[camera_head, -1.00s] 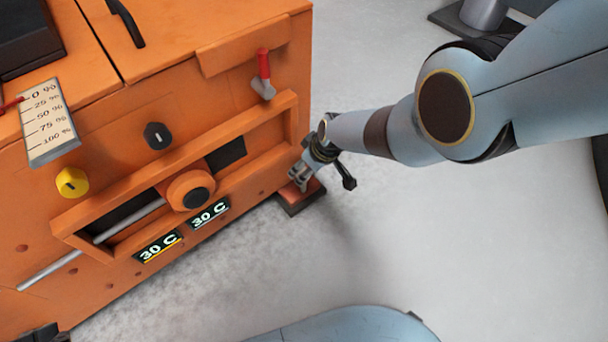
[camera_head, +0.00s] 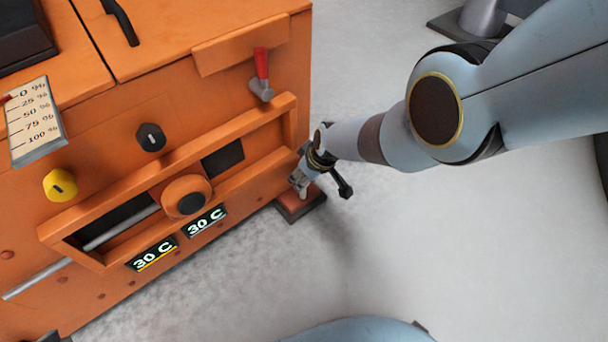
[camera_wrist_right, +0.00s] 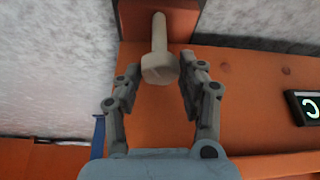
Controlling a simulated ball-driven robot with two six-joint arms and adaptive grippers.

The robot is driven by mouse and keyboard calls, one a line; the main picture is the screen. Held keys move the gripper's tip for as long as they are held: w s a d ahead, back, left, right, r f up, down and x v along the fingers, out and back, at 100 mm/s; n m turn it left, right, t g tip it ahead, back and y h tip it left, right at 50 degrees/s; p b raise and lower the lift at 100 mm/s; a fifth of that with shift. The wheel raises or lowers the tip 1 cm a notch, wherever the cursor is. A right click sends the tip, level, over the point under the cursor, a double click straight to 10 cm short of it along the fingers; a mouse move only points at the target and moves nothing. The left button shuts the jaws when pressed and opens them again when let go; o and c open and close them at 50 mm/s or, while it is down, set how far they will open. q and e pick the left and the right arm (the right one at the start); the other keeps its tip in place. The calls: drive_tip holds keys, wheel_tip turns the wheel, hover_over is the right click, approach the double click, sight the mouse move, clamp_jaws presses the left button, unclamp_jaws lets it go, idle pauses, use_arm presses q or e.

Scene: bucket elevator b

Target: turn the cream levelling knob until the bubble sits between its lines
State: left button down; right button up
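The cream levelling knob (camera_wrist_right: 159,68) shows in the right wrist view, with its pale shaft running up to an orange-brown foot block. My right gripper (camera_wrist_right: 160,80) is open, with one finger on each side of the knob; small gaps seem to remain, but contact is hard to judge. In the head view my right gripper (camera_head: 300,180) is low at the right corner of the orange machine (camera_head: 100,160), just above its foot (camera_head: 300,205). The knob is too small and covered to make out there. The bubble and its lines are not visible. My left gripper is not in view.
The machine front carries a yellow knob (camera_head: 60,185), a black knob (camera_head: 150,137), a red-handled lever (camera_head: 262,75), a protruding rail frame and two 30 C displays (camera_head: 206,220). Grey floor (camera_head: 430,240) lies open to the right.

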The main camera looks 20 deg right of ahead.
drive_tip(key=c, duration=0.6)
drive_tip(key=shift+m, duration=0.3)
drive_tip(key=shift+a+m+h, duration=0.1)
drive_tip(key=shift+m+h, duration=0.45)
drive_tip(key=shift+m, duration=0.75)
drive_tip(key=shift+m+h, duration=0.55)
drive_tip(key=shift+m, duration=0.75)
drive_tip(key=o, duration=1.1)
drive_tip(key=v, duration=0.7)
drive_tip(key=shift+s, duration=0.3)
drive_tip(key=shift+r, duration=0.1)
